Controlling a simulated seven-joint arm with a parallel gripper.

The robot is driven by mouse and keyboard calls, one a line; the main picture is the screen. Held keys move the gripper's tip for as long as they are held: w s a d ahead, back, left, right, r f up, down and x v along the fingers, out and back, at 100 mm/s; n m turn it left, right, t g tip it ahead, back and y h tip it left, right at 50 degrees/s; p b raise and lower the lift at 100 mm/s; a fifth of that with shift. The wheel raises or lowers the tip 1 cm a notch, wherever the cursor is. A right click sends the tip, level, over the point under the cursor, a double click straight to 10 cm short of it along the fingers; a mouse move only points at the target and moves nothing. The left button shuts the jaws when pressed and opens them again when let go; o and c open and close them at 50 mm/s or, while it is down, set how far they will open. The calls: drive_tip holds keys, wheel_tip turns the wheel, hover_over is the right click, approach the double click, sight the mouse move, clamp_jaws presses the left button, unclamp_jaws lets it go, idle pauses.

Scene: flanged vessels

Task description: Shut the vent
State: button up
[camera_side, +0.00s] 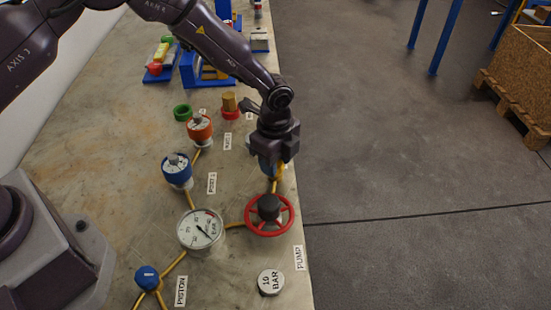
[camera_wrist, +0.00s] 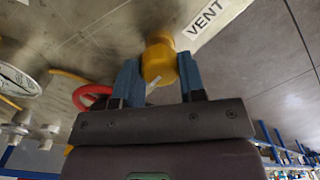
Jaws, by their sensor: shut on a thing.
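The vent's yellow knob (camera_wrist: 158,60) shows in the wrist view beside the white VENT label (camera_wrist: 208,18). A pale pointer mark lies on the knob's near side. My gripper (camera_wrist: 160,78) has its blue fingers on either side of the knob and is shut on it. In the side view my gripper (camera_side: 268,167) is low over the right edge of the bench, above the red handwheel. There the gripper hides most of the vent knob, and I cannot read its setting.
The red pump handwheel (camera_side: 269,214) stands just in front of my gripper. A pressure gauge (camera_side: 200,230), a blue dial (camera_side: 176,170) and an orange dial (camera_side: 199,129) stand to the left. Yellow pipes join them. The bench's right edge is close.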

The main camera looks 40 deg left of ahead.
drive_tip(key=shift+n, duration=0.3)
drive_tip(key=n, duration=0.8)
drive_tip(key=shift+n, duration=0.3)
drive_tip(key=n, duration=0.8)
drive_tip(key=shift+n, duration=0.4)
drive_tip(key=o, duration=0.9)
wheel_tip(320, 180, up, 13)
drive_tip(key=shift+r, duration=0.1)
